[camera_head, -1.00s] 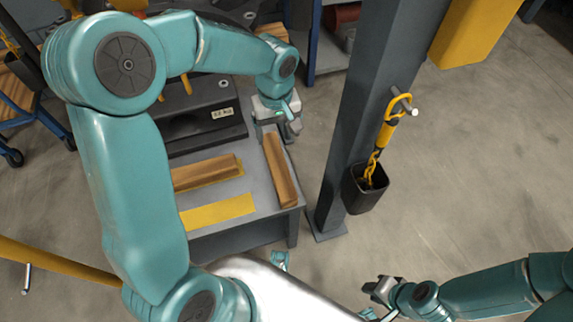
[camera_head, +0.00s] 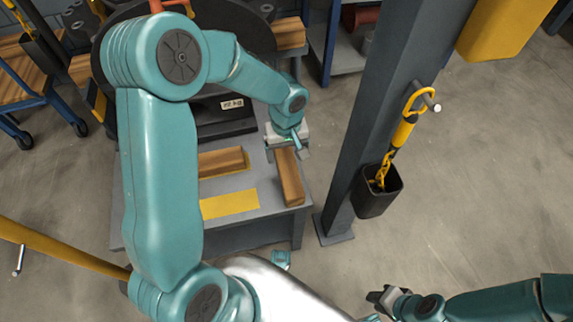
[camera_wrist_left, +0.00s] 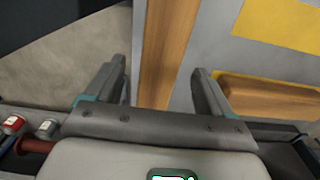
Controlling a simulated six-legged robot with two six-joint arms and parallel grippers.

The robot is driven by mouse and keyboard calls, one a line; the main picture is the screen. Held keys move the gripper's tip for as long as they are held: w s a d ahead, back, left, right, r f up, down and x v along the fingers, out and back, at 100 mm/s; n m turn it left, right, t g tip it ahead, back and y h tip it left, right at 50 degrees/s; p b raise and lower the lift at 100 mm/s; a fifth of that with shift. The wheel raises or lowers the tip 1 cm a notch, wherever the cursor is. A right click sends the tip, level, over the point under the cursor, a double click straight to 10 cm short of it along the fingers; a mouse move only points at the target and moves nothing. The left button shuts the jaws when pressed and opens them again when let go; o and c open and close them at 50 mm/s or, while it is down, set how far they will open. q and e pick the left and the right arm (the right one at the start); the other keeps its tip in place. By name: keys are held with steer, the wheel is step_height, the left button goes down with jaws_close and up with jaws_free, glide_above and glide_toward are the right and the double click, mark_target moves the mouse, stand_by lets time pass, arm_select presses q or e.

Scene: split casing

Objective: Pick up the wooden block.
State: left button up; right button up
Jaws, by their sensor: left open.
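A long wooden block (camera_head: 290,182) lies along the right edge of the grey table (camera_head: 228,229). My left gripper (camera_head: 288,146) is open above the block's far end and hides that end in the head view. In the left wrist view, the block (camera_wrist_left: 165,45) passes between the two spread fingers of the left gripper (camera_wrist_left: 158,88), and the fingers do not press on it. A second wooden block (camera_head: 220,162) lies further left on the table; it also shows at the right of the left wrist view (camera_wrist_left: 270,98). My right gripper (camera_head: 385,298) is small at the lower right.
A yellow patch (camera_head: 229,204) marks the table in front of the second block. A dark machine body (camera_head: 225,118) stands behind. A grey post (camera_head: 370,125) with a hanging yellow hook (camera_head: 404,130) and black bin (camera_head: 376,192) rises right of the table. Open floor lies further right.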

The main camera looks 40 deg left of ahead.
mark_target(286, 160)
arm_select(q)
step_height(286, 160, down, 4)
steer(key=shift+s+f+b, duration=0.1)
steer(key=shift+b, duration=0.45)
steer(key=c, duration=1.3)
